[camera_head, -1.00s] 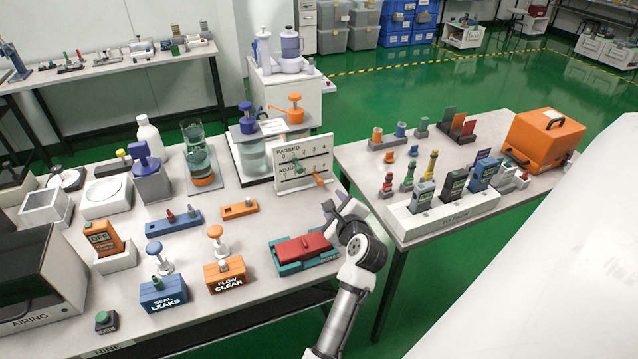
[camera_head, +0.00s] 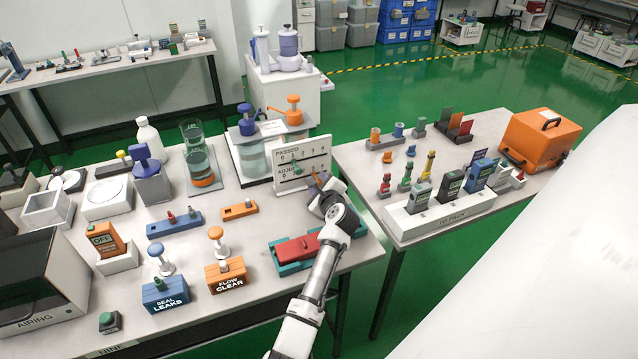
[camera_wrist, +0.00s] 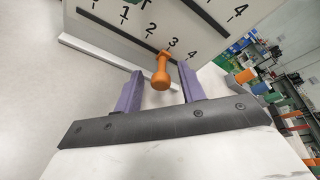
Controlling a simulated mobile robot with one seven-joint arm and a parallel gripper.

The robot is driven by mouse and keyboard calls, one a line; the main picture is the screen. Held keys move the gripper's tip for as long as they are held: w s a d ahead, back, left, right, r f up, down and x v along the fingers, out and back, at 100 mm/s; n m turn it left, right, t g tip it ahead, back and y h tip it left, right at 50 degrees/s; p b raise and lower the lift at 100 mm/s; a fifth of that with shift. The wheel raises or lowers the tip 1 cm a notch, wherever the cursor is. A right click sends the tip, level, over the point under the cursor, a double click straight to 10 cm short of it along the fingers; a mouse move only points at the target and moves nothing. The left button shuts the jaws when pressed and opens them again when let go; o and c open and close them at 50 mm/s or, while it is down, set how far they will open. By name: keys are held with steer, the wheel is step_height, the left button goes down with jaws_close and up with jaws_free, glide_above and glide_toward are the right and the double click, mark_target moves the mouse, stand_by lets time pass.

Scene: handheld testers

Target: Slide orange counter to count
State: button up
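The orange counter (camera_wrist: 162,72) is a peg standing out from the lower slot of the white scale board (camera_head: 289,184), close to the mark 3 in the wrist view. My gripper (camera_wrist: 160,71) is open, with one purple finger on each side of the peg. Gaps show between the peg and both fingers, so it is not gripped. In the head view my gripper (camera_head: 318,190) is at the board's lower right and partly hides the orange counter. A green counter (camera_head: 297,169) sits on the upper row, marked PASSED.
A red and teal box (camera_head: 297,250) lies below my arm on the table. A glass tank with blue and orange pumps (camera_head: 252,160) stands just behind the board. A second table with a TO PACK tray (camera_head: 440,222) is to the right, across a gap.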

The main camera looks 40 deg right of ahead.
steer(key=shift+w, duration=0.1)
steer(key=shift+c, duration=0.4)
jaws_close()
